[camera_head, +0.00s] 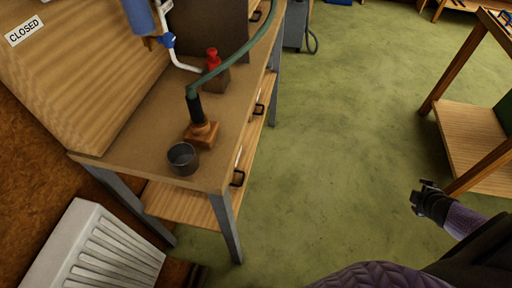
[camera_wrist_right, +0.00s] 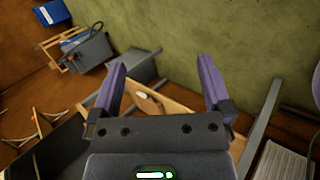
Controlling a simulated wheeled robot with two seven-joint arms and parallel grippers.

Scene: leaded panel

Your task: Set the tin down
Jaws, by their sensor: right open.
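A small grey open-topped tin (camera_head: 183,158) stands upright on the near end of the wooden workbench (camera_head: 140,130), close to its front corner. My right gripper (camera_head: 424,196) is at the right of the head view, over the green floor and well away from the tin. In the right wrist view its two purple fingers (camera_wrist_right: 163,80) are spread wide with nothing between them. The tin does not show clearly in that view. My left gripper is not in view.
Just behind the tin is a wooden block (camera_head: 201,134) with a black handle and a green hose (camera_head: 235,58). A red-topped item (camera_head: 213,60) stands farther back. A white radiator (camera_head: 95,252) is at lower left. The green floor (camera_head: 340,120) is mostly clear.

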